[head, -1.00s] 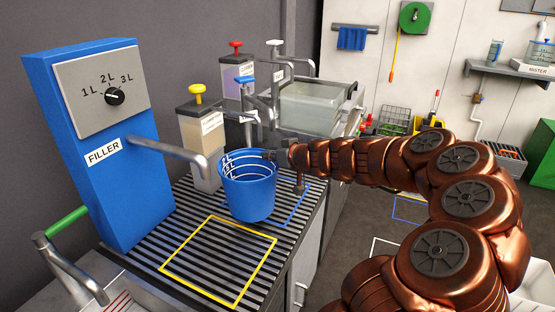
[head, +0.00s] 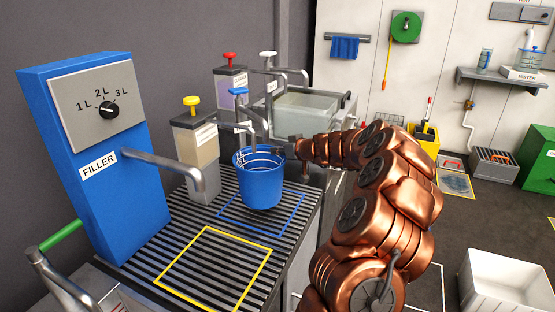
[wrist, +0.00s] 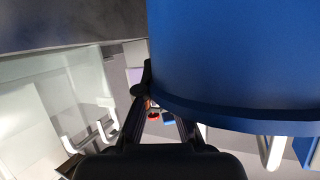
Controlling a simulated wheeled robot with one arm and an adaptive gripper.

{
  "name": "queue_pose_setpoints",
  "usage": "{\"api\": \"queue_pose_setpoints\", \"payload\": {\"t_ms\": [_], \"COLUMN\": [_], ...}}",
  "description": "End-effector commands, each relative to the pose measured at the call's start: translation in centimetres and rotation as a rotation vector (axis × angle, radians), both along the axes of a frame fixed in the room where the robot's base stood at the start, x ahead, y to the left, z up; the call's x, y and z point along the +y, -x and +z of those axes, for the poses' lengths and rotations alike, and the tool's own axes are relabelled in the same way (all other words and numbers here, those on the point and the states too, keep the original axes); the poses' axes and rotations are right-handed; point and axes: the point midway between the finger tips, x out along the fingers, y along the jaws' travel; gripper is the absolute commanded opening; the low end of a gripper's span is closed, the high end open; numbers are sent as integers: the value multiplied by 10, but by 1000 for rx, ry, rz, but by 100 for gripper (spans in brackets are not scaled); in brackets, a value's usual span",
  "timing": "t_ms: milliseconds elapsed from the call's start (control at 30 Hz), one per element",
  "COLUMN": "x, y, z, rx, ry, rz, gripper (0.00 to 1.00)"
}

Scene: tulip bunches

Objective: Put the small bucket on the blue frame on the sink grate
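The small blue bucket (head: 262,187), with white level lines inside, is upright over the blue frame (head: 235,223) on the slatted sink grate (head: 185,215). Its base appears inside the frame's outline; I cannot tell whether it touches the grate. My gripper (head: 292,149) is at the bucket's right side near the rim, apparently shut on it. In the wrist view the bucket wall (wrist: 235,60) fills the upper right and hides part of one finger of my gripper (wrist: 160,95). The frame's far edge is hidden by the bucket.
The blue filler (head: 95,165) with its spout (head: 175,168) stands at the left. A yellow frame (head: 265,268) marks the grate nearer me. Dispensers with yellow (head: 195,150) and red (head: 232,80) knobs and a tap with a blue handle (head: 240,124) stand behind the bucket.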

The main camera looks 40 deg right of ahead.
Motion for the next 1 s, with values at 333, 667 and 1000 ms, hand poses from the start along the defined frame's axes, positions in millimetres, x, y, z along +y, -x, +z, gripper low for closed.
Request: {"api": "queue_pose_setpoints", "payload": {"t_ms": [333, 667, 1000], "x": [-3, -3, -3], "y": [-1, -1, -1], "z": [-29, -34, -35], "rx": [-1, -3, -2], "ry": [-2, 2, 2], "rz": [-4, -3, -2], "gripper": [0, 0, 29]}}
